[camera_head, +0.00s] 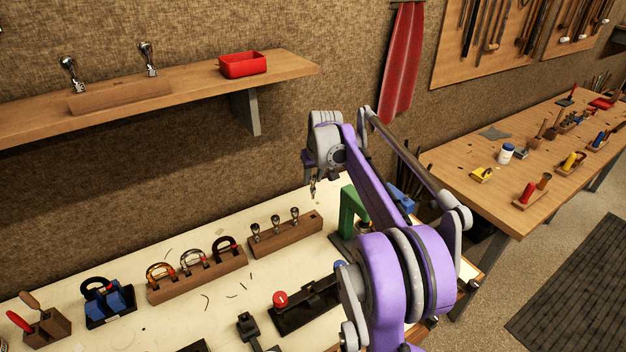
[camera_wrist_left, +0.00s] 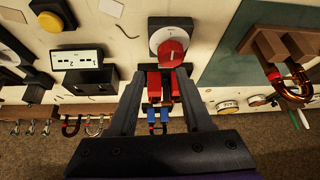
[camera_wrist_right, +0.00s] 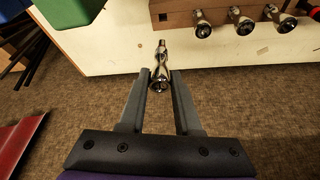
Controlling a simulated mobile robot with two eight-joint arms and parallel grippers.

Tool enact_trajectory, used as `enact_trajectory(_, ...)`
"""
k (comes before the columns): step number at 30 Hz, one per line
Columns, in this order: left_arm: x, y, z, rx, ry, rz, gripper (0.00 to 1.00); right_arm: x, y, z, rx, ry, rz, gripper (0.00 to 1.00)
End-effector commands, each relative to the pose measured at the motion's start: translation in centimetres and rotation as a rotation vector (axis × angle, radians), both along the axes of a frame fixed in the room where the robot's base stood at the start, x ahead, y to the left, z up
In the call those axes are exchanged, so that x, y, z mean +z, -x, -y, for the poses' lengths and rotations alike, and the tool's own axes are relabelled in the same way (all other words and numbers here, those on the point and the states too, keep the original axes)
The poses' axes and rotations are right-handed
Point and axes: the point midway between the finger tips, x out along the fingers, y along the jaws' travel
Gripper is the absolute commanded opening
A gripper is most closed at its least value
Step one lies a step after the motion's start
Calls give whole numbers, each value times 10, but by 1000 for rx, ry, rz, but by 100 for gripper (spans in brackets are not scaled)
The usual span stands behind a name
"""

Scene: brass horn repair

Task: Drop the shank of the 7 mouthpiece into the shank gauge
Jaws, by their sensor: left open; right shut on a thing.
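My right gripper (camera_head: 313,180) is shut on a small silver mouthpiece (camera_wrist_right: 160,68), held above the bench's back edge near the wall. In the right wrist view the wide cup lies between the fingertips (camera_wrist_right: 160,82) and the narrow shank points up, away from the gripper. No number on it is readable. My left gripper (camera_wrist_left: 161,78) is open, over red and blue parts on the bench; it is not visible in the head view. I cannot tell for sure which thing is the shank gauge.
A wooden rack (camera_head: 285,238) with three mouthpieces stands left of a green stand (camera_head: 350,208). A black device (camera_head: 305,308) with a red knob is in front. The shelf (camera_head: 200,86) holds a red bin (camera_head: 243,64) and two more mouthpieces. Horseshoe-shaped brass parts stand in another rack (camera_head: 197,280).

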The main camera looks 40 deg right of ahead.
Motion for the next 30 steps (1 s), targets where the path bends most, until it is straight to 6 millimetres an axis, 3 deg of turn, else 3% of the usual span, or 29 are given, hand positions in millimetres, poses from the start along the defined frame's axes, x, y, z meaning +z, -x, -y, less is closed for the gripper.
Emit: enact_trajectory(30,24,-15,0,0,0,29,50,43,-1,0,0,1,2,0)
